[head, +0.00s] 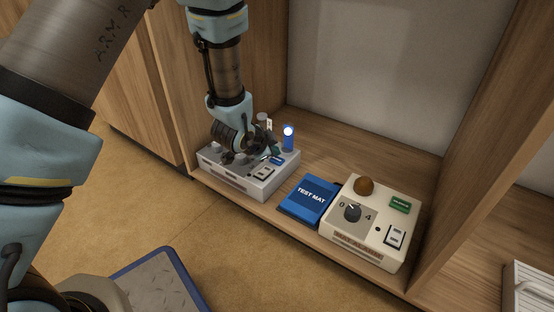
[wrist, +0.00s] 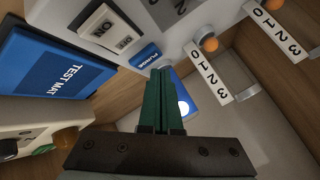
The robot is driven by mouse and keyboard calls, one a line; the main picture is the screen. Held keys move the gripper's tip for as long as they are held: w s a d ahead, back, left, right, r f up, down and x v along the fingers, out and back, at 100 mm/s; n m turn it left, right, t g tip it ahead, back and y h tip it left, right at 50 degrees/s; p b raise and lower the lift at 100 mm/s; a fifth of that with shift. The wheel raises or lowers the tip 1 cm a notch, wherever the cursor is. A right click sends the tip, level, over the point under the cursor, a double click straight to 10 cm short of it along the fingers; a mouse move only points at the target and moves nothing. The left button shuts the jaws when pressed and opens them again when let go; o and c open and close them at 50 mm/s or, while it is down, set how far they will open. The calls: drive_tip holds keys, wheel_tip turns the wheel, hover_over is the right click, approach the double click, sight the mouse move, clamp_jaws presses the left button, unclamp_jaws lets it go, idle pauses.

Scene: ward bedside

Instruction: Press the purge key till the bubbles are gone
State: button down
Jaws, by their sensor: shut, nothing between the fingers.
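The pale grey unit (head: 240,184) stands at the left of the wooden bay, under my wrist. In the wrist view its top carries a blue label reading PURGE (wrist: 146,54), partly cut by my fingers. My gripper (wrist: 161,72) has dark green fingers, shut and empty. Their tips are close beside the PURGE label, over the panel; I cannot tell whether they touch a key. In the head view my gripper (head: 273,152) is small and partly hidden by my wrist. A blue post (head: 288,143) with a bright white lamp stands at the unit's back. No bubbles can be made out.
An ON/OFF rocker (wrist: 108,30) sits near the PURGE label. Scales marked 0 to 3 with orange balls (wrist: 209,44) stand close by. A blue test mat (head: 308,200) and a cream bed alarm box (head: 370,247) lie to the right. Wooden walls flank the bay.

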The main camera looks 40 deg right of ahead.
sight(274, 161)
idle(0.4)
drive_tip(key=shift+f, duration=0.4)
drive_tip(key=shift+f+b, duration=0.4)
idle(0.7)
drive_tip(key=shift+r, duration=0.15)
drive_tip(key=shift+r+p, duration=0.65)
drive_tip(key=shift+p, duration=0.05)
drive_tip(key=shift+r, duration=0.1)
drive_tip(key=shift+r+p, duration=2.1)
drive_tip(key=shift+r, duration=0.3)
